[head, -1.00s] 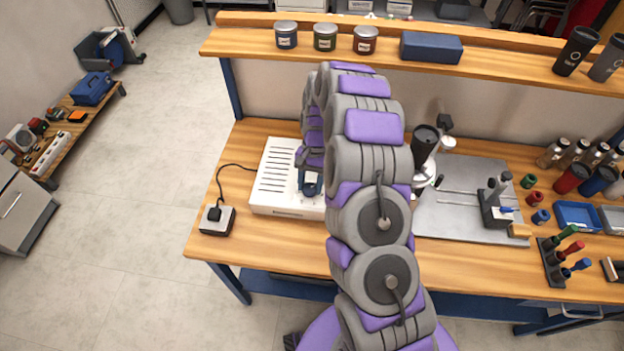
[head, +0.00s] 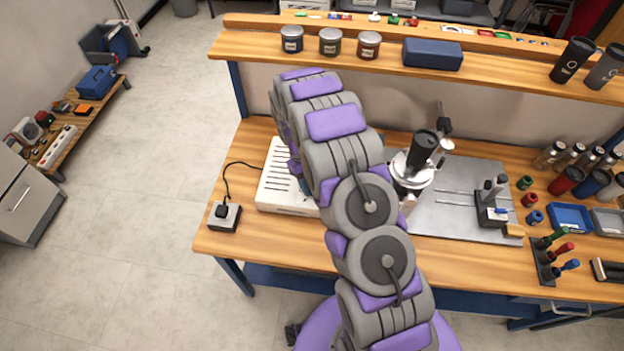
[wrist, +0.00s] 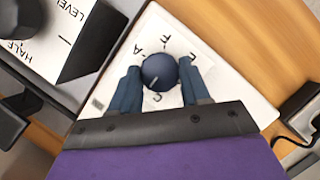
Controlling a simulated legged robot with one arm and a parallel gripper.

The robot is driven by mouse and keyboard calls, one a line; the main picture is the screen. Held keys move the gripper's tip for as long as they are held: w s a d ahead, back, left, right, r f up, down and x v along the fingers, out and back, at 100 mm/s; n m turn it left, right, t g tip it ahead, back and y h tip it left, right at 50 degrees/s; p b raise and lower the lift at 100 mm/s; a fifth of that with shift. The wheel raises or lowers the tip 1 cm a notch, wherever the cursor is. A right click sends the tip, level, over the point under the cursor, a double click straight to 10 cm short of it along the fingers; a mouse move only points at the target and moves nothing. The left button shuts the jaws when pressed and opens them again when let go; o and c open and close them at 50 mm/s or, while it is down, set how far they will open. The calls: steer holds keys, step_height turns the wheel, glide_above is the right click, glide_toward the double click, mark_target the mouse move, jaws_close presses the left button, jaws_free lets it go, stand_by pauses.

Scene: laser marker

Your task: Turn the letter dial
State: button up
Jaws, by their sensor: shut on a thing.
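The letter dial (wrist: 158,71) is a round dark blue knob with a short white pointer line, on a white panel (wrist: 225,95) in the wrist view. Letters are printed around it, among them an A at its upper left. The pointer line slants toward the lower left of the picture. My gripper (wrist: 161,82) has its blue fingers on either side of the knob and is shut on it. In the head view the white box (head: 277,185) sits on the bench, and my arm hides the dial and gripper there.
A grey plate with a marker machine (head: 412,170) is right of my arm. A small cabled box (head: 224,216) sits to the left. A shelf (head: 520,75) runs behind.

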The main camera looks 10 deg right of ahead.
steer(key=n, duration=0.1)
steer(key=n+p, duration=0.1)
steer(key=shift+s+r+n+t+h, duration=0.1)
steer(key=shift+s+n+t+h, duration=0.1)
steer(key=shift+n+t+h, duration=0.15)
steer(key=shift+a+n+t+h+p, duration=0.1)
steer(key=shift+n+t+h+p, duration=0.25)
steer(key=shift+n+p, duration=0.7)
steer(key=shift+w+n, duration=0.1)
steer(key=shift+n, duration=0.3)
steer(key=o, duration=1)
steer(key=shift+o, duration=0.2)
steer(key=v, duration=1.7)
steer(key=shift+a+p, duration=0.25)
steer(key=shift+p, duration=0.15)
